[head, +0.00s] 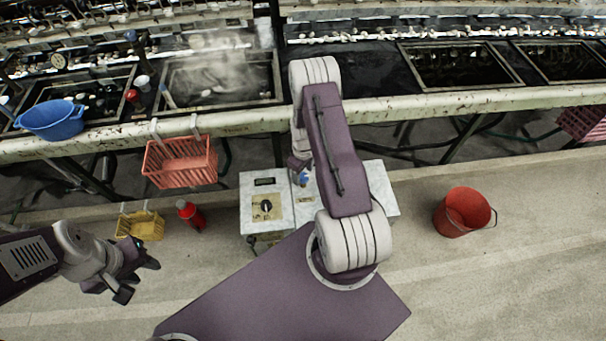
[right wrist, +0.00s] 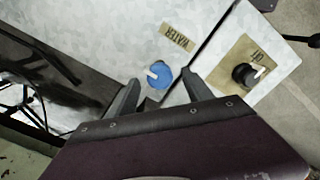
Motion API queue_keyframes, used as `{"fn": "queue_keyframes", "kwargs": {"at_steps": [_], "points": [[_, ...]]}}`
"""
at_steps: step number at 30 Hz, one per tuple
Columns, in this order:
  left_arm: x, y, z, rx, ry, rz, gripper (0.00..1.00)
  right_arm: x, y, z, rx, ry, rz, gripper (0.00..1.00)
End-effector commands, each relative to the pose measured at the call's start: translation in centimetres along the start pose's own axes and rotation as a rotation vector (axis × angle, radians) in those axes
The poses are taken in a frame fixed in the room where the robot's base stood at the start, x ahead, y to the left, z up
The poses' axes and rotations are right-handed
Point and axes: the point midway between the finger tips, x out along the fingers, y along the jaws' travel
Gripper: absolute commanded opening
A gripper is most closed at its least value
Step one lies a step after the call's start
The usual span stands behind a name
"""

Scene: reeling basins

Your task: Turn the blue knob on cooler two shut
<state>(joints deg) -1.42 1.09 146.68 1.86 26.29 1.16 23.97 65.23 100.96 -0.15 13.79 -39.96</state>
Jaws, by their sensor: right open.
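The blue knob (right wrist: 160,80) sits on a pale metal cabinet top (right wrist: 115,28), beside a tan label reading WATER (right wrist: 175,39). Its white pointer is visible in the right wrist view. My right gripper (right wrist: 160,88) is open, with one finger on each side of the knob; I cannot tell whether they touch it. In the head view a bit of the blue knob (head: 302,179) shows, and my right arm hides much of the cabinet. My left gripper (head: 137,279) is open and empty above the floor at the left.
A black knob (right wrist: 245,76) on a tan plate is on the adjoining panel. A red bucket (head: 462,212) stands on the floor at right. A red bottle (head: 190,214), yellow basket (head: 140,226) and hanging orange basket (head: 180,161) are at left. Steaming basins line the back.

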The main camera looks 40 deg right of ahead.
Motion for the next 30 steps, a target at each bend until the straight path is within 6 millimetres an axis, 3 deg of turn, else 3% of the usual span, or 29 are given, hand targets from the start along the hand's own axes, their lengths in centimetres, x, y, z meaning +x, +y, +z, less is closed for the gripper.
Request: {"fn": "queue_keyframes", "kwargs": {"at_steps": [3,11,14,18,30], "points": [[-0.01,0.0,0.0,0.0,0.0,0.0,0.36,1.14,-0.01,0.02,0.0,-0.001,0.0,0.59],[-0.01,0.0,0.0,0.0,0.0,0.0,0.36,1.4,0.02,-0.02,0.0,0.001,0.001,0.59],[-0.01,0.0,0.0,0.0,0.0,0.0,0.36,1.39,0.02,-0.02,0.0,0.001,0.001,0.37],[0.0,0.0,0.0,0.0,0.0,0.0,0.36,1.38,0.02,-0.02,0.0,0.001,0.001,0.0],[0.2,0.0,0.02,0.0,0.0,0.0,0.36,1.41,0.01,-0.02,0.086,0.001,0.0,0.0]]}}
